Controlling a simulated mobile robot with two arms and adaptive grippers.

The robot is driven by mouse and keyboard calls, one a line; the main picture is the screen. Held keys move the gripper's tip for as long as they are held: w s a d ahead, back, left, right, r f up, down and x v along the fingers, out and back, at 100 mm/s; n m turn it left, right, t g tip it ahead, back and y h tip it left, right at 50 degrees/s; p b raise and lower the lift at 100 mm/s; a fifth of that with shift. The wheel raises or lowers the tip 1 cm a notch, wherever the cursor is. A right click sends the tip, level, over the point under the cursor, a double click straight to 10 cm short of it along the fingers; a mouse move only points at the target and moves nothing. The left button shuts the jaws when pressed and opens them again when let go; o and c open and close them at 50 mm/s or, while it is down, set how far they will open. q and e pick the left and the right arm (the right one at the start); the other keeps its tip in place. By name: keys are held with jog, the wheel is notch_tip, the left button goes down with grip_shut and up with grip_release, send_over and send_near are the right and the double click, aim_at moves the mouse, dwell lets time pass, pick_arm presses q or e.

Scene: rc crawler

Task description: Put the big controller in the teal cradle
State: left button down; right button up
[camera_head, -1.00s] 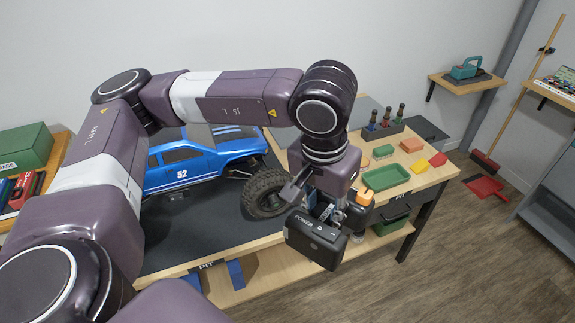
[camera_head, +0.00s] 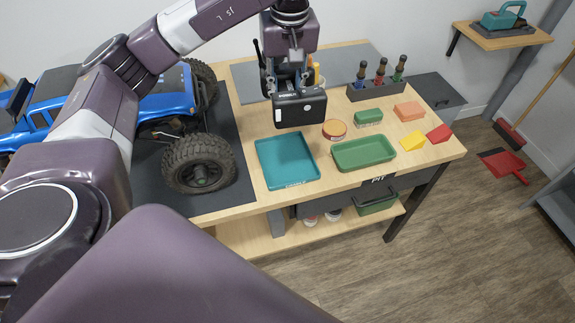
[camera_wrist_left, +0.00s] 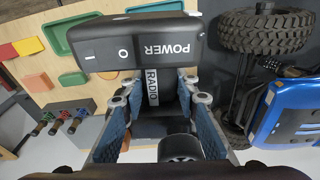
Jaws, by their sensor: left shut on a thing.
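The big controller (camera_head: 301,108) is a black box with a white switch. In the left wrist view the controller (camera_wrist_left: 140,42) shows "POWER" and "RADIO" lettering. My left gripper (camera_head: 290,84) is shut on it and holds it above the table, just behind the teal cradle as the head view shows it. In the left wrist view the fingers of my left gripper (camera_wrist_left: 160,98) close around its narrower part. The teal cradle (camera_head: 287,162) is a shallow empty tray on the wooden table. In the left wrist view a teal corner shows behind the controller. My right gripper is not in view.
A blue truck (camera_head: 165,104) with large tyres stands on the dark mat left of the cradle. Right of the cradle are a green tray (camera_head: 364,153), an orange round dish (camera_head: 334,130) and coloured blocks. A screwdriver rack (camera_head: 381,91) stands behind them.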

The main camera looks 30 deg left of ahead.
pick_arm(q)
jog(key=a+f, duration=0.1)
jog(key=f+n, duration=0.1)
jog(key=f, duration=0.1)
jog(key=shift+s+a+b, duration=0.1)
jog(key=shift+a+b, duration=0.25)
jog(key=shift+b, duration=0.05)
notch_tip(320, 180, down, 13)
jog(key=shift+r+p, duration=0.1)
jog(key=shift+p, duration=0.4)
jog(key=shift+w+f, duration=0.2)
jog(key=shift+f, duration=0.35)
notch_tip(320, 180, down, 3)
jog(key=shift+s+f, duration=0.1)
jog(key=shift+f, duration=0.5)
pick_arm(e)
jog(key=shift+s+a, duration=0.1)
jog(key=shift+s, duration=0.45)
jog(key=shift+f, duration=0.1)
